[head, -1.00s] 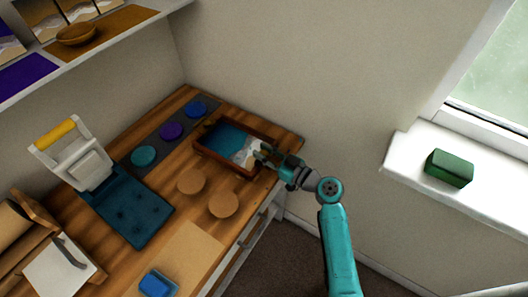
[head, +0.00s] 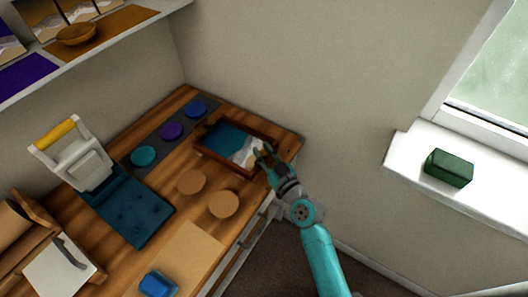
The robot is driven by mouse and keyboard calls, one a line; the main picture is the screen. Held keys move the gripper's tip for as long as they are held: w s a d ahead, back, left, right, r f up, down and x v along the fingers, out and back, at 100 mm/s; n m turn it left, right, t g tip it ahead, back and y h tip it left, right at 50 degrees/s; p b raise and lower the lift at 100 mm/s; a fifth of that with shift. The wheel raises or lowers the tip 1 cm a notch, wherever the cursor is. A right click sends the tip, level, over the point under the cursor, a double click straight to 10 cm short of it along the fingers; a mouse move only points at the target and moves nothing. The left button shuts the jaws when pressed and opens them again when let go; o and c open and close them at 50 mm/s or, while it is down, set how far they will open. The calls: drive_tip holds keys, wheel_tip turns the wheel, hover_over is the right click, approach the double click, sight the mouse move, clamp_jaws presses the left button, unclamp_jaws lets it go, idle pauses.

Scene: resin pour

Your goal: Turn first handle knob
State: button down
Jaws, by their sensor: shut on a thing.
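A rectangular tray with a dark wooden rim (head: 222,162) lies on the wooden counter by the back wall. Its inside shows teal on the left and white and grey swirls on the right. My gripper (head: 264,157) is at the tray's right end, its fingers closed there. The thing between them is small and mostly hidden, and looks like the handle knob at that end. A small brown fitting shows at the tray's left end.
Teal, purple (head: 171,131) and blue discs sit on a dark strip left of the tray. Two round wooden coasters (head: 224,204) lie in front. A white press with a yellow handle (head: 54,132) stands left. A white windowsill (head: 410,160) with a green block (head: 449,168) is right.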

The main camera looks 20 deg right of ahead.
idle(0.5)
drive_tip(key=c, duration=0.9)
unclamp_jaws()
drive_tip(key=s, duration=0.4)
drive_tip(key=s+d, duration=0.1)
drive_tip(key=s, duration=0.6)
drive_tip(key=shift+s+d, duration=0.4)
